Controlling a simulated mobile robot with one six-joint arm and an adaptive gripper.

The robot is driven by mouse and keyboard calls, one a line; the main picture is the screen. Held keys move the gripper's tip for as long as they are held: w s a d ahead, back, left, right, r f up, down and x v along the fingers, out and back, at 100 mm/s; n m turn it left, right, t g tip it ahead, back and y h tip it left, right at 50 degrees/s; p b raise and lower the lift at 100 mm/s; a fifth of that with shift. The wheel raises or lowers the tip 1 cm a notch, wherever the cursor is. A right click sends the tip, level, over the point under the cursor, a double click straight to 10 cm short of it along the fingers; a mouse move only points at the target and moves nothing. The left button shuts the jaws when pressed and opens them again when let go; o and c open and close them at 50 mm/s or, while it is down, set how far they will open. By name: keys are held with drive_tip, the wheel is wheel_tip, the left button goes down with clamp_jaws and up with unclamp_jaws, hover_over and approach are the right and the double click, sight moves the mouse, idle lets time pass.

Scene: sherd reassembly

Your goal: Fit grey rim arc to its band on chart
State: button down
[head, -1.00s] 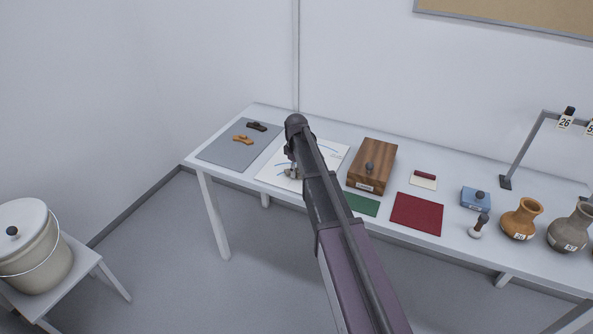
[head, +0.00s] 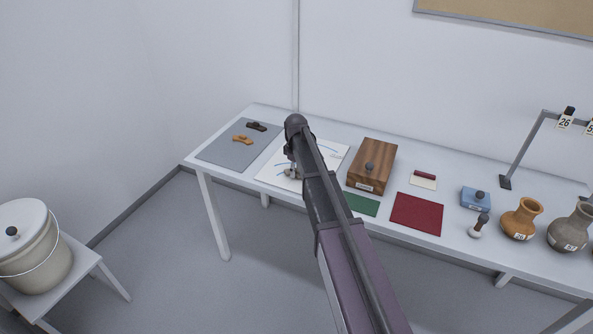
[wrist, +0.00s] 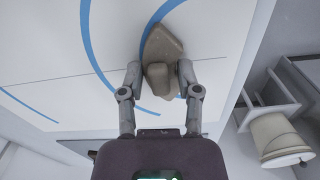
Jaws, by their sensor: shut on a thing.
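The grey rim arc (wrist: 167,44) is a grey-brown sherd with a raised block that sits between the fingers of my gripper (wrist: 160,80) in the wrist view. My gripper is shut on it. The sherd lies over or just above the innermost blue band near the edge of the white chart (wrist: 60,60); I cannot tell whether it touches the chart. Part of that band is hidden under the sherd. In the head view the chart (head: 268,176) lies on the table, and the sherd (head: 291,173) shows small beside my arm, near the chart's front edge.
A grey mat (head: 215,152) with an orange sherd (head: 243,140) and a dark sherd (head: 256,126) lies left of the chart. A wooden box (head: 372,160), green mat (head: 360,203) and red mat (head: 417,212) lie to the right.

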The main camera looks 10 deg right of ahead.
sight(296, 169)
idle(0.8)
drive_tip(key=shift+c, duration=1.1)
unclamp_jaws()
drive_tip(key=shift+o, duration=1.1)
drive_tip(key=shift+r+p, duration=4)
